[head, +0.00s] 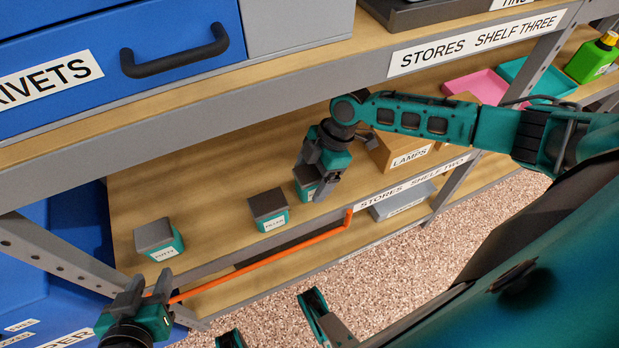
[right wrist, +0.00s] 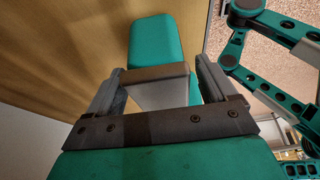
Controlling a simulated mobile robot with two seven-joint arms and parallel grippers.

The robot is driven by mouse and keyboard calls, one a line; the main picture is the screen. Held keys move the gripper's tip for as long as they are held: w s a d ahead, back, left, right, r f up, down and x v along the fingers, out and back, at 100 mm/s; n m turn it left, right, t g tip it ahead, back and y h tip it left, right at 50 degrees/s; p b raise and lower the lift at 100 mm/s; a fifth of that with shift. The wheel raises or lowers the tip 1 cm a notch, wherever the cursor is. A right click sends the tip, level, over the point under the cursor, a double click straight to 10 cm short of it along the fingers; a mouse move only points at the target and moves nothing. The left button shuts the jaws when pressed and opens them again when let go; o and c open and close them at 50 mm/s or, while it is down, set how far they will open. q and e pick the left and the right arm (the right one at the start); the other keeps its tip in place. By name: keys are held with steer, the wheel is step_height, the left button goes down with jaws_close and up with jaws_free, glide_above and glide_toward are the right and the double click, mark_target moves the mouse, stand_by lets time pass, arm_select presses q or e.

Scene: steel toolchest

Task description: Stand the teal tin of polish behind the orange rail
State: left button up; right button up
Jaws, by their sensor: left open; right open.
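A teal tin with a grey lid (head: 303,186) stands on the wooden shelf; its label is partly hidden by my right gripper (head: 317,180). My right gripper is open, over and beside this tin. In the right wrist view, a teal body with a grey lid (right wrist: 158,48) shows between the two open fingers (right wrist: 160,88); I cannot tell whether they touch it. The orange rail (head: 262,262) runs along the shelf's front edge, and this tin is behind its right part. My left gripper (head: 143,288) is open and empty near the rail's left end.
Two similar tins, marked PUTTY (head: 157,238) and FILLER (head: 267,208), stand on the shelf to the left. A LAMPS box (head: 405,158) is to the right of my right gripper. Bare shelf (head: 210,200) lies between the tins.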

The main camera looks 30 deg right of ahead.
steer(key=d+r, duration=0.2)
steer(key=r, duration=0.1)
steer(key=shift+s+d+p, duration=0.1)
steer(key=shift+d+p, duration=0.15)
steer(key=shift+p, duration=0.05)
steer(key=d, duration=1)
steer(key=shift+s+d, duration=0.3)
steer(key=shift+d, duration=0.05)
steer(key=shift+s+f, duration=0.1)
